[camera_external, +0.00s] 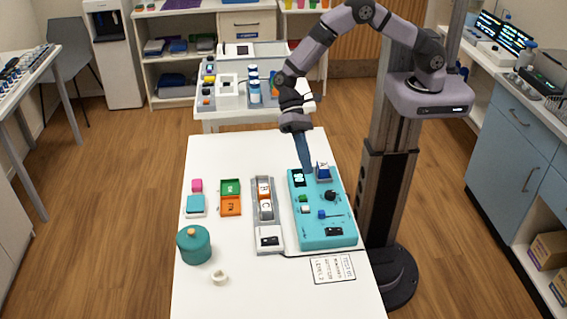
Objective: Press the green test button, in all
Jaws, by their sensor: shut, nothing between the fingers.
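A teal panel (340,238) lies on the right side of the white table. On its left half is a small green piece (303,198), which looks like the green button. A small white piece just below it also carries some green. My gripper (308,169) is shut and empty. It points down at the back edge of the panel, beside a dark display and a blue block. It appears above and behind the green piece, apart from it. I cannot tell whether the fingertips touch the panel.
The panel also bears a black knob (330,195), a blue piece (321,214) and a dark switch. A grey rack (264,220) with lettered blocks stands left of it. The front of the table is mostly clear.

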